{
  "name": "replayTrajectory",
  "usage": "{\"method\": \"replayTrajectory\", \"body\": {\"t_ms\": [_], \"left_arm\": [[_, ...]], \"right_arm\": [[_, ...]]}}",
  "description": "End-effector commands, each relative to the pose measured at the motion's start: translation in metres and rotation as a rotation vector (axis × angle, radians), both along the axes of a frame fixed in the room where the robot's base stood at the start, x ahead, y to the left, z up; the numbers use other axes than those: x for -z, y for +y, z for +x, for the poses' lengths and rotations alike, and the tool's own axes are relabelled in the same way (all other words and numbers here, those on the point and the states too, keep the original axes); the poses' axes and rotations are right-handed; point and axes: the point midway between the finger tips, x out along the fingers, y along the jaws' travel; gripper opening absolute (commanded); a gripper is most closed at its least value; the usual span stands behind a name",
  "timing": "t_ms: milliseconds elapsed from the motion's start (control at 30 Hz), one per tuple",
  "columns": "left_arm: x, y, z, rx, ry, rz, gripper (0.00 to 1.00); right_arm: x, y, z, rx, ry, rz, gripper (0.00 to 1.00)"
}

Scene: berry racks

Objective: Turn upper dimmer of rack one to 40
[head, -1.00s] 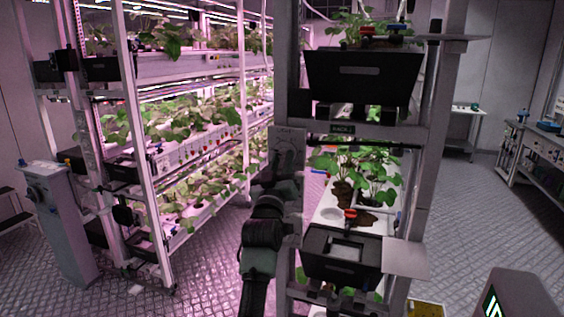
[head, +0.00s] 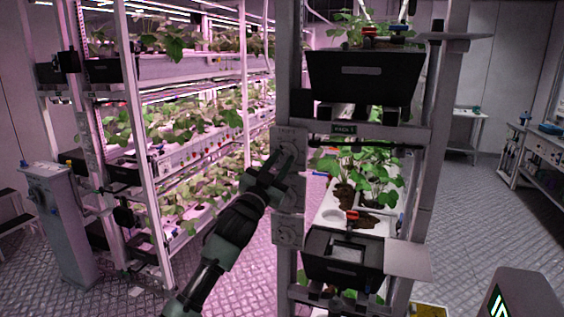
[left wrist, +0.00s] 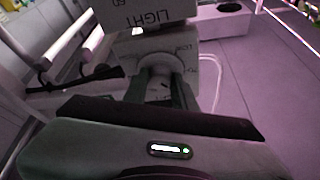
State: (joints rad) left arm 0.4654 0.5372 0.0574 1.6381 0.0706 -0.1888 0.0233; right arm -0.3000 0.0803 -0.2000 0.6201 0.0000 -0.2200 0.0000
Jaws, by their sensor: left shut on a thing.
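A grey dimmer panel (head: 288,231) is fixed to the left post of the near rack, whose small label (head: 345,129) is hard to read. My left gripper (head: 285,165) reaches up from below to the upper part of this panel and covers the dial there. In the left wrist view, the gripper's two fingers (left wrist: 161,92) are shut on a round grey dimmer knob (left wrist: 162,74), one on each side. A box with upside-down "LIGHT" lettering (left wrist: 148,12) is above it in that picture. The pointer's setting is not readable. My right gripper is not in view.
The near rack holds black bins (head: 364,76) and leafy plants (head: 372,172). Another planted rack (head: 134,150) stands to the left, with a grey pedestal (head: 62,215) beside it. A workbench (head: 545,150) stands far right. Patterned floor is open between them.

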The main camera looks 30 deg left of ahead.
Motion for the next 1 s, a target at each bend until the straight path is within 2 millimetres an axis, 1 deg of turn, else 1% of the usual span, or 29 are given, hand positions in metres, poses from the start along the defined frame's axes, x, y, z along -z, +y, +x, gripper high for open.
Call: {"method": "replayTrajectory", "body": {"t_ms": [200,400,633,1000], "left_arm": [[-0.0008,0.0024,-0.0003,-0.002,0.037,0.14,0.0],[-0.0009,0.0027,-0.0003,-0.001,0.055,0.216,0.0],[-0.0002,0.0026,-0.0003,0.0,0.063,0.251,0.0],[-0.0002,0.0026,-0.0003,0.0,0.064,0.254,0.0]], "right_arm": [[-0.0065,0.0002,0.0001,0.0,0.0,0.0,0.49],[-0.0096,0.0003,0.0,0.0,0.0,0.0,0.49],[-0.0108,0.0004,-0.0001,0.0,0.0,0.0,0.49],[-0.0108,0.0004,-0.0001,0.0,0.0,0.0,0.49]]}}
